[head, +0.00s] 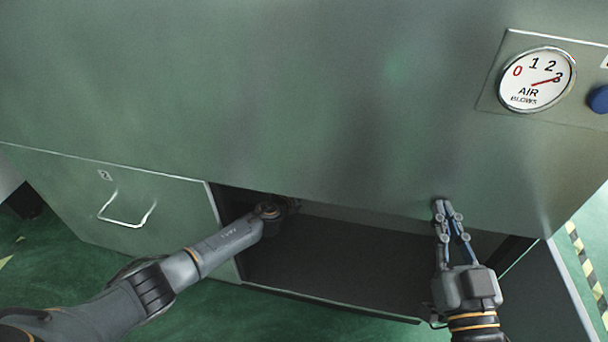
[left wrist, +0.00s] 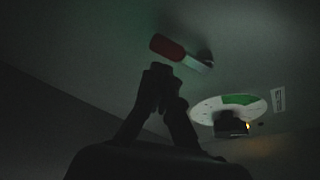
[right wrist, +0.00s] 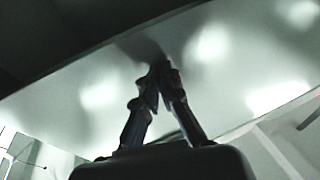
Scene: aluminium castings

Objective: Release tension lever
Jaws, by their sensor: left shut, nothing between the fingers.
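The lever shows only in the left wrist view, as a red grip (left wrist: 167,46) on a pale metal arm under a dark ceiling-like surface. My left gripper (left wrist: 160,72) is shut and empty, its tips just below the red grip; I cannot tell whether they touch it. In the head view my left arm reaches into the dark opening under the green panel, and its fingers are hidden there. My right gripper (head: 440,204) has its fingertips together at the panel's lower edge. In the right wrist view its tips (right wrist: 160,68) meet close to the metal surface.
A round white and green dial (left wrist: 228,106) with a dark block sits right of the lever. The open compartment (head: 330,265) has edges around my left arm. A drawer (head: 100,195) with a wire handle is at left. An air gauge (head: 537,80) and blue knob (head: 599,98) are upper right.

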